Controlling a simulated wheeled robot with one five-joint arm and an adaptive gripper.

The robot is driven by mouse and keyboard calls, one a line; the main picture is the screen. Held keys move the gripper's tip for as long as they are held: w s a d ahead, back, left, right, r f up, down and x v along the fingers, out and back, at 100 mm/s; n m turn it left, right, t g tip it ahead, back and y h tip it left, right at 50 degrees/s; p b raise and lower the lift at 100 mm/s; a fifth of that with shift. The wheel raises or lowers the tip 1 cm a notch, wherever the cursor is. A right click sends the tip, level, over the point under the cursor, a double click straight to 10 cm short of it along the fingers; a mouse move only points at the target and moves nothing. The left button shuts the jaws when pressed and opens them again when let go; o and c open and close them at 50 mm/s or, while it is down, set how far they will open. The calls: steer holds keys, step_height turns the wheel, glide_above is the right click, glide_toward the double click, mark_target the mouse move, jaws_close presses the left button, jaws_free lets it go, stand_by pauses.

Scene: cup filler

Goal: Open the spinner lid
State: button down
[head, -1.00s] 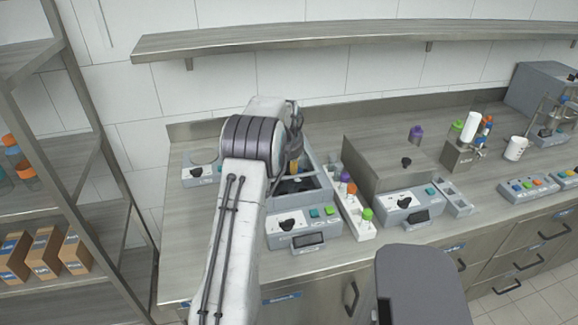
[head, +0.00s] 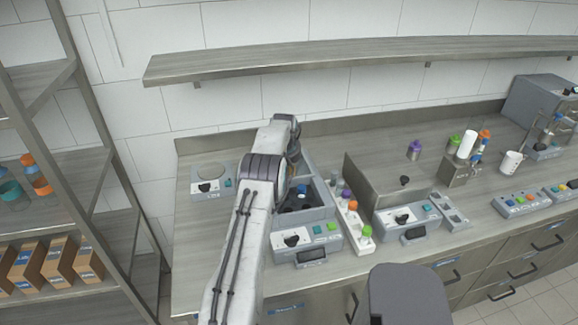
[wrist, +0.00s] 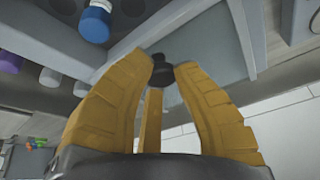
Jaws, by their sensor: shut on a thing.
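The spinner is the grey box (head: 322,240) on the counter, with a black dial, green and teal buttons and a small screen. Its dark inside (head: 300,200) shows, with something blue in it. The spinner lid (wrist: 208,45) is a grey-blue panel with a black knob (wrist: 157,74) in the wrist view; it looks raised, but how far I cannot tell. My gripper (wrist: 168,68) has its yellow fingers closed around the knob. In the head view my gripper (head: 294,152) is above the back of the spinner, mostly hidden by my arm.
A white rack (head: 350,222) with coloured-cap tubes stands close to the spinner's right side. A second grey machine (head: 408,215) with a boxy cover is beyond it. A smaller device (head: 208,188) is at the left. A shelf (head: 360,55) runs along the wall above.

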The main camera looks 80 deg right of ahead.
steer(key=shift+f, duration=0.15)
steer(key=c, duration=1.2)
jaws_free()
steer(key=shift+s, duration=0.15)
steer(key=shift+c, duration=0.2)
steer(key=o, duration=0.3)
steer(key=shift+o, duration=0.2)
steer(key=v, duration=1.2)
steer(key=shift+d, duration=0.1)
